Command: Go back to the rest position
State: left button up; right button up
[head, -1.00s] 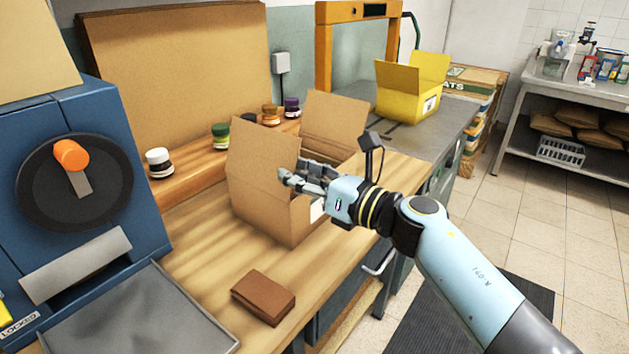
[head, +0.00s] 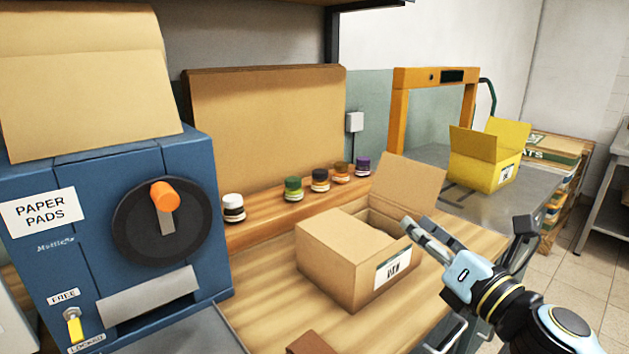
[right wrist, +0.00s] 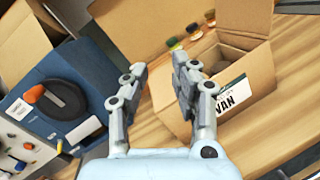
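My right gripper (head: 412,232) is at the right side of the open cardboard box (head: 318,270), by its rim and above the bench. In the right wrist view the two fingers (right wrist: 158,80) are spread apart with nothing between them. The box has a white label (head: 393,268) on its front face, and one flap (head: 408,187) stands up at the back. The box also shows in the right wrist view (right wrist: 176,112), right of the fingers. Its inside is mostly hidden. My left gripper is in neither current view.
A blue machine (head: 75,265) with an orange-knobbed dial stands at the left. Several small jars (head: 293,190) line a wooden ledge (head: 262,226) behind the box. A yellow box (head: 490,165) stands on the grey counter at the back right. A brown block (head: 310,344) lies at the front edge.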

jog(key=s+d+f+m+g+h, duration=0.15)
jog(key=s+d+m+h, duration=0.45)
jog(key=m, duration=0.6)
jog(key=s+d+f+m+g+h, duration=0.1)
jog(key=s+d+m+g+h, duration=0.25)
jog(key=d+m+h, duration=0.45)
jog(key=s+a+f+m+g+y, duration=0.2)
jog(key=s+m+g, duration=0.15)
jog(key=s, duration=0.35)
jog(key=s+a+f+m+g+y, duration=0.2)
jog(key=s+f+m+g, duration=0.1)
jog(key=s+m, duration=0.3)
jog(key=s+a+f+m+g+y, duration=0.2)
jog(key=s+m+g, duration=0.15)
jog(key=s, duration=0.45)
notch_tip(320, 180, down, 28)
jog(key=s+d+b, duration=0.2)
jog(key=b, duration=0.1)
jog(key=s+d+f+g+b, duration=0.1)
jog(key=s+f, duration=1.7)
jog(key=shift+s+d+f+m+g+b, duration=0.15)
jog(key=shift+s+f+m+g+b, duration=0.15)
jog(key=shift+g, duration=0.1)
